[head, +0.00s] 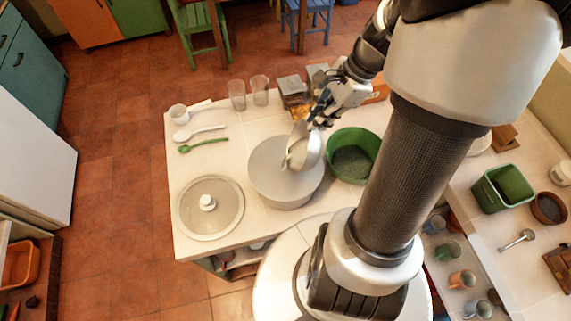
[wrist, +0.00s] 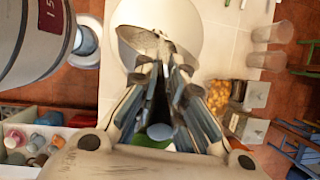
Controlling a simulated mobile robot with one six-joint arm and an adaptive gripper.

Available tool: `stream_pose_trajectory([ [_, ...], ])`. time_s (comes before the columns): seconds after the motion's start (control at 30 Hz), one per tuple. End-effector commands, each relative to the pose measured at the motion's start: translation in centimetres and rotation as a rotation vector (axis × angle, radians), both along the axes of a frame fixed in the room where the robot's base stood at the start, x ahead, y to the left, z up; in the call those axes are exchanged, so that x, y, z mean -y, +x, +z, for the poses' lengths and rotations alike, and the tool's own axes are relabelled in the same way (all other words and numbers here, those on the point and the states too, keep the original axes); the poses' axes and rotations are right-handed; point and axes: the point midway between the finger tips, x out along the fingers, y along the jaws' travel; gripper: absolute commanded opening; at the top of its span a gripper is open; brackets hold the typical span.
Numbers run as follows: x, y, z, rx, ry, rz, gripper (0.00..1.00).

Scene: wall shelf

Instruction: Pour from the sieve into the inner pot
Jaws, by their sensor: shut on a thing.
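The inner pot (head: 262,180) is a wide, round, pale grey pot on the white counter, and its round rim also shows in the wrist view (wrist: 188,22). The sieve (head: 303,152) is a shiny metal bowl, tilted steeply above the right part of the pot; in the wrist view its bowl (wrist: 140,40) overlaps the pot's left side. My gripper (head: 322,116) is shut on the sieve's handle, above and behind the pot's right side. In the wrist view the fingers (wrist: 160,72) close around the handle. I cannot see what the sieve holds.
A green bowl (head: 341,165) stands close to the pot's right. A round lid (head: 222,222) lies at its left. Metal containers (head: 291,86) are near my gripper.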

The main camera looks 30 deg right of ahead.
Motion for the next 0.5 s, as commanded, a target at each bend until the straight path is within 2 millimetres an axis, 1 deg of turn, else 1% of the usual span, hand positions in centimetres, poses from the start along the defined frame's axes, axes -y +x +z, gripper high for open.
stream_pose_trajectory([
  [0.5,-0.31,0.16,0.18,-0.01,-0.015,0.0,0.0],
])
